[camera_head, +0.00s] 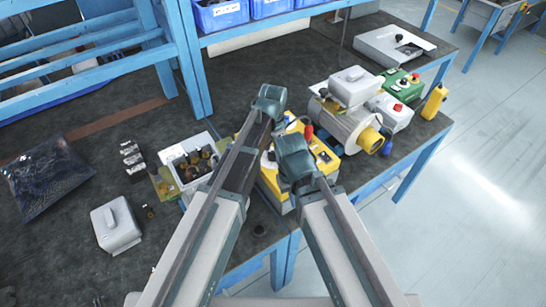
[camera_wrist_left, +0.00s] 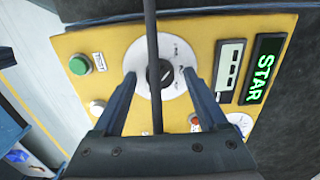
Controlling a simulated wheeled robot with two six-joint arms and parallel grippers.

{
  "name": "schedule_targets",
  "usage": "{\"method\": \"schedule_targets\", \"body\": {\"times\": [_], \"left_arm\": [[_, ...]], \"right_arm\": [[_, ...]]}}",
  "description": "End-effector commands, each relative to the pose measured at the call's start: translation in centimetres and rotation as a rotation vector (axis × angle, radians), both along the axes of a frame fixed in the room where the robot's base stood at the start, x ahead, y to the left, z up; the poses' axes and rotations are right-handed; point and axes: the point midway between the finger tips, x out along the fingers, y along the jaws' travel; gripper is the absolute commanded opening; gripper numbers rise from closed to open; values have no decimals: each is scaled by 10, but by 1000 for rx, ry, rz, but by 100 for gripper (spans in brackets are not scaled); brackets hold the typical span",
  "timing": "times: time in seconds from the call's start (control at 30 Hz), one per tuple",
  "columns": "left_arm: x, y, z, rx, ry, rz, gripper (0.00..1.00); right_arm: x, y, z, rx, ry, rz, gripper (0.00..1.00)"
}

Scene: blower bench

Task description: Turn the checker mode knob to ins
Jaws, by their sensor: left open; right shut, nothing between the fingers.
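The yellow checker (camera_head: 324,158) sits on the bench, partly hidden under my arms in the head view. In the left wrist view its yellow panel (camera_wrist_left: 112,45) fills the middle. The black mode knob (camera_wrist_left: 159,73) sits on a round white dial, whose small markings I cannot read. My left gripper (camera_wrist_left: 159,77) is open, its fingers on either side of the knob; I cannot tell whether they touch it. A dark thin bar crosses the view just left of the knob's middle. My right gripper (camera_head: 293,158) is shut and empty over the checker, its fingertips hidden.
The panel has a green button (camera_wrist_left: 79,64), a small meter display (camera_wrist_left: 229,67) and a lit green "STAR" display (camera_wrist_left: 260,78). A blower (camera_head: 347,122) stands right of the checker. A white bin of parts (camera_head: 194,160) and a grey-white part (camera_head: 115,226) lie left.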

Motion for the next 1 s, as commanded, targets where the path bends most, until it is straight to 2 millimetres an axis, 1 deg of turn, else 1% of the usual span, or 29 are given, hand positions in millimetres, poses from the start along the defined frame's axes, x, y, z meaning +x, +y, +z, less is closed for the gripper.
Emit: {"method": "schedule_targets", "body": {"times": [0.03,0.27,0.3,0.37,0.4,0.57,0.7,0.73,1.0], "left_arm": [[0,0,-3,0,0,0,76],[0,0,-2,0,0,0,76],[0,0,-2,0,0,0,74],[0,0,-2,0,0,0,63],[0,0,-2,0,0,0,56],[0,0,-2,0,0,0,27],[0,0,-2,0,0,0,2],[0,0,-2,0,0,0,0],[0,0,-2,0,0,-24,0]], "right_arm": [[0,0,-3,0,0,0,0],[0,0,-2,0,0,0,0],[0,0,-2,0,0,0,0],[0,0,-2,0,0,0,0],[0,0,-2,0,0,0,0],[0,0,-2,0,0,0,0],[0,0,-2,0,0,0,0],[0,0,-2,0,0,0,0],[0,0,-2,0,0,0,0]]}}
